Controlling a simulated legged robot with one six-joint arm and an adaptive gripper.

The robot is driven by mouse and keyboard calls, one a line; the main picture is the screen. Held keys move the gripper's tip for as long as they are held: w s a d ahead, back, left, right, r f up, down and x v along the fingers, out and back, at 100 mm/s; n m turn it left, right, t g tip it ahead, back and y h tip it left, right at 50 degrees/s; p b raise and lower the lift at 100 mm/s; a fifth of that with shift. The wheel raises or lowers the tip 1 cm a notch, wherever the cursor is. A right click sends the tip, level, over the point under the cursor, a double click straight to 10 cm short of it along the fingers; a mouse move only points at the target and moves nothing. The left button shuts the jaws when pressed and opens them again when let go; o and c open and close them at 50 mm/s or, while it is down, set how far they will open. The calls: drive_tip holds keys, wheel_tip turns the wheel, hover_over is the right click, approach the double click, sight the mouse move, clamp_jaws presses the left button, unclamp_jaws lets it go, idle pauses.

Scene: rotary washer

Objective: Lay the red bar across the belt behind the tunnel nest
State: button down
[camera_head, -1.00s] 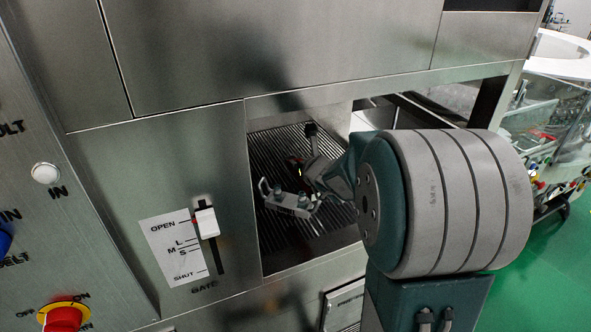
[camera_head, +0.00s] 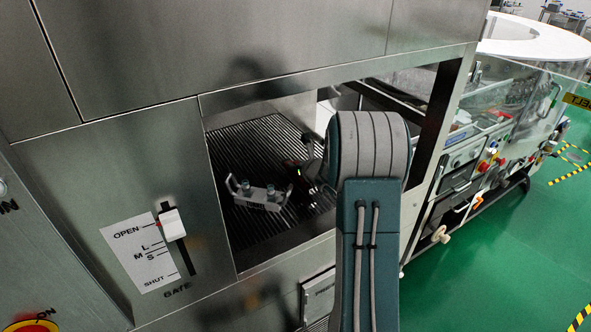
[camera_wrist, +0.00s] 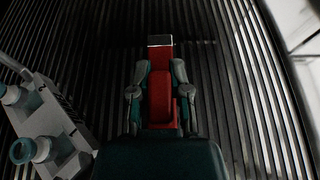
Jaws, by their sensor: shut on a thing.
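The red bar (camera_wrist: 160,95) lies lengthwise between the fingers of my gripper (camera_wrist: 160,70) in the wrist view. The gripper is shut on it, above the dark ridged belt (camera_wrist: 85,40). I cannot tell whether the bar touches the belt. The nest (camera_wrist: 50,120), a pale grey carrier with teal-topped vials, is left of the gripper and apart from the bar. In the head view the nest (camera_head: 258,196) sits on the belt (camera_head: 235,145) inside the opening. My gripper (camera_head: 302,172) is right of it, small and dark, partly hidden by my arm.
The steel frame (camera_head: 290,85) of the opening surrounds the belt. A gate slider (camera_head: 173,224) is up near OPEN on the left panel. Bare belt shows behind the nest. A machine with clear guards (camera_head: 505,125) stands at the right beside green floor.

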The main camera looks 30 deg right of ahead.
drive_tip(key=shift+d+f, duration=0.1)
drive_tip(key=shift+f, duration=0.75)
drive_tip(key=shift+f, duration=0.1)
drive_tip(key=c, duration=0.6)
unclamp_jaws()
wheel_tip(320, 180, up, 5)
hover_over(309, 190)
drive_tip(key=s+d, duration=0.1)
drive_tip(key=s, duration=0.1)
drive_tip(key=shift+w+f, duration=0.1)
drive_tip(key=shift+w, duration=0.1)
drive_tip(key=shift+d, duration=0.1)
